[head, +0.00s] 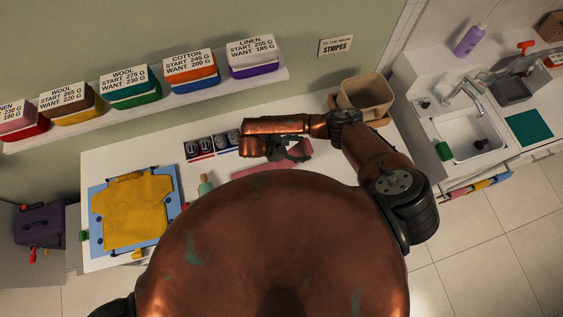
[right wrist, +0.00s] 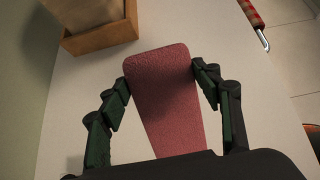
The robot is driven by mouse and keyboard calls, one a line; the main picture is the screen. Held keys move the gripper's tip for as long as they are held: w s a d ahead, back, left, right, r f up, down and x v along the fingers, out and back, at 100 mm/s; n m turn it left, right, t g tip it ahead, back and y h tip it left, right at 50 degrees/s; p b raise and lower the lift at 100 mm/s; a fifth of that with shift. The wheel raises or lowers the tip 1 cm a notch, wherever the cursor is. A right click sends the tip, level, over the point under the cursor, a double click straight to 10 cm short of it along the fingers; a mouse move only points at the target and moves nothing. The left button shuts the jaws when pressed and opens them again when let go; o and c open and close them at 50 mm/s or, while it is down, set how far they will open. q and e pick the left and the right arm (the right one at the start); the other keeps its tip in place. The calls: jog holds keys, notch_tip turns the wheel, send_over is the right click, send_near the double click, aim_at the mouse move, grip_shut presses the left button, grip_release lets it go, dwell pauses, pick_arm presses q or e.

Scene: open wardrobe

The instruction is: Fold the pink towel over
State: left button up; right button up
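The pink towel (head: 258,168) lies on the white counter in the head view, partly hidden by my body and right arm. In the right wrist view the towel (right wrist: 162,95) is a long, narrow strip with a rounded far end. My right gripper (head: 290,153) is over the towel. In the right wrist view its two dark green fingers (right wrist: 162,80) are spread, one on each side of the towel, close to its edges. Whether they touch the towel or its surface cannot be told. My left gripper is not in view.
A beige bin on a wooden tray (head: 366,92) stands at the counter's back right. A yellow garment (head: 135,212) lies on a blue board at left. A green-capped bottle (head: 205,187) and several small dark items (head: 212,146) are near the middle. A sink (head: 470,135) is at right.

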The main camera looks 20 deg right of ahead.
jog(key=shift+w+a+r+h+p, duration=0.1)
jog(key=shift+a+r+h+p, duration=0.65)
jog(key=shift+p, duration=0.45)
jog(key=shift+a+r+h, duration=0.1)
jog(key=shift+a+h, duration=0.15)
jog(key=shift+a, duration=0.5)
jog(key=shift+d, duration=0.15)
jog(key=shift+w+a+r+h, duration=0.15)
jog(key=shift+a+h, duration=0.1)
jog(key=shift+a, duration=0.25)
jog(key=shift+a+r+h, duration=0.1)
jog(key=shift+a+h, duration=0.15)
jog(key=shift+a, duration=0.25)
jog(key=shift+a+r+h, duration=0.25)
jog(key=shift+a+h, duration=0.25)
jog(key=shift+a, duration=0.1)
